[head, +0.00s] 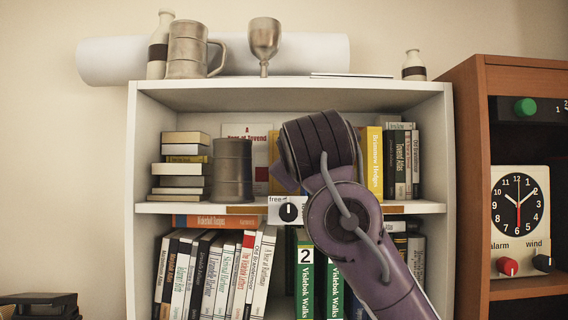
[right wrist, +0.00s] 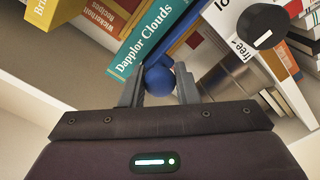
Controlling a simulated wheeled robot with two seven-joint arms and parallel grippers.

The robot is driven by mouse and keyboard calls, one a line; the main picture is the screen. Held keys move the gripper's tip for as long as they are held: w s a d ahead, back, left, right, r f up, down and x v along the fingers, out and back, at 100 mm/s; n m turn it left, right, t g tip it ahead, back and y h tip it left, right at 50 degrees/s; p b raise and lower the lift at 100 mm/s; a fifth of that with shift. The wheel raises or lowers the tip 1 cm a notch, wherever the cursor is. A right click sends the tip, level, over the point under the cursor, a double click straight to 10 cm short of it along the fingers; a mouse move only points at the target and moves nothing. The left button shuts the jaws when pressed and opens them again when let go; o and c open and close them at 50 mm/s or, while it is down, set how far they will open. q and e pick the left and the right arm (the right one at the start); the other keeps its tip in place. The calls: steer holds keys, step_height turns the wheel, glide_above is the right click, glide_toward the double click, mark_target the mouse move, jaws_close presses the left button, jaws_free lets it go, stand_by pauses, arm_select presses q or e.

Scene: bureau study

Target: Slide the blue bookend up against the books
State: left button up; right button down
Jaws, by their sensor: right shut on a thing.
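The blue bookend shows in the right wrist view as a round blue knob (right wrist: 159,80) between my right gripper's fingers. A blue edge runs up behind the knob, beside the teal book "Dapplor Clouds" (right wrist: 145,40); I cannot tell whether they touch. My right gripper (right wrist: 158,77) is shut on the knob. In the head view my purple right arm covers the middle of the shelf, hiding the bookend and the gripper's fingers. My left gripper is in neither view.
A white dial plate marked "free" (head: 288,210) sits on the shelf edge, left of my arm. A metal tankard (head: 233,170) and a book stack (head: 182,168) stand left on the middle shelf (head: 160,208). Upright books, including a yellow one (head: 375,162), stand right of my arm.

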steer(key=shift+d+b, duration=0.8)
steer(key=shift+d, duration=5.4)
steer(key=c, duration=1.5)
jaws_free()
steer(key=o, duration=0.4)
steer(key=shift+w+d+f, duration=0.1)
steer(key=shift+w+d, duration=0.05)
steer(key=shift+d, duration=0.15)
steer(key=s+b, duration=0.4)
steer(key=s, duration=0.4)
steer(key=shift+w, duration=0.1)
